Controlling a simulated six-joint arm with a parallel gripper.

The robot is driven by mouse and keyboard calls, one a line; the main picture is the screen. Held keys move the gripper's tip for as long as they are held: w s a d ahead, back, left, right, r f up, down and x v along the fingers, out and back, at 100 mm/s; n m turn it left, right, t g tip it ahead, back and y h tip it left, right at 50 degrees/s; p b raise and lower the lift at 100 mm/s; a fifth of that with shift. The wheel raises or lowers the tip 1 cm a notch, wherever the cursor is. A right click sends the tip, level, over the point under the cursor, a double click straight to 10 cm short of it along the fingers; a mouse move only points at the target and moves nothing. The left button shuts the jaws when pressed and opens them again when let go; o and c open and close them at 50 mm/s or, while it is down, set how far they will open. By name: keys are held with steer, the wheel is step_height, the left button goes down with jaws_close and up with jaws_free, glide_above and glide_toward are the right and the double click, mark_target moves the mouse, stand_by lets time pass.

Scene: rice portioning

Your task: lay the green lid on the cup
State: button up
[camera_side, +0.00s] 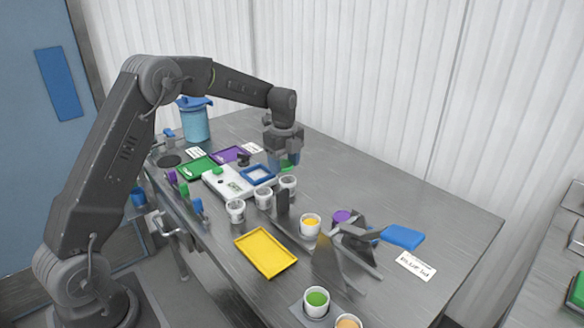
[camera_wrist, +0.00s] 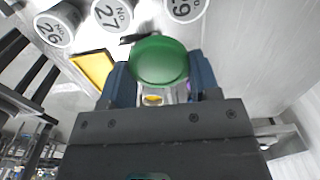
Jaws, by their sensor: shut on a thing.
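My gripper (camera_side: 285,163) has its blue fingers shut on the green lid (camera_side: 290,167) and holds it above the table, close to the white scale. In the wrist view the lid (camera_wrist: 158,60) is a round green disc between the two blue fingertips of my gripper (camera_wrist: 160,78). White numbered cups stand in a row near it: No. 26 (camera_wrist: 55,25), No. 27 (camera_wrist: 112,14) and No. 29 (camera_wrist: 185,8). In the side view these cups (camera_side: 264,198) stand in front of the scale. I cannot tell which cup the task means. The lid is apart from them.
A white scale (camera_side: 212,184) carries a blue square tray (camera_side: 248,180). Green (camera_side: 197,167), purple (camera_side: 230,154) and yellow (camera_side: 266,252) trays lie on the table. A dark metal stand (camera_side: 328,262) is at front right, near a cup with orange contents (camera_side: 310,224).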

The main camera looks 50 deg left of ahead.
steer(key=s+d, duration=0.4)
steer(key=d, duration=1.2)
steer(key=shift+s+a+f, duration=0.1)
steer(key=shift+f, duration=0.95)
steer(key=shift+s+a+f, duration=0.1)
steer(key=shift+f, duration=0.9)
steer(key=shift+f, duration=0.7)
steer(key=o, duration=1)
steer(key=shift+c, duration=0.2)
steer(key=shift+o, duration=0.5)
steer(key=shift+o, duration=0.8)
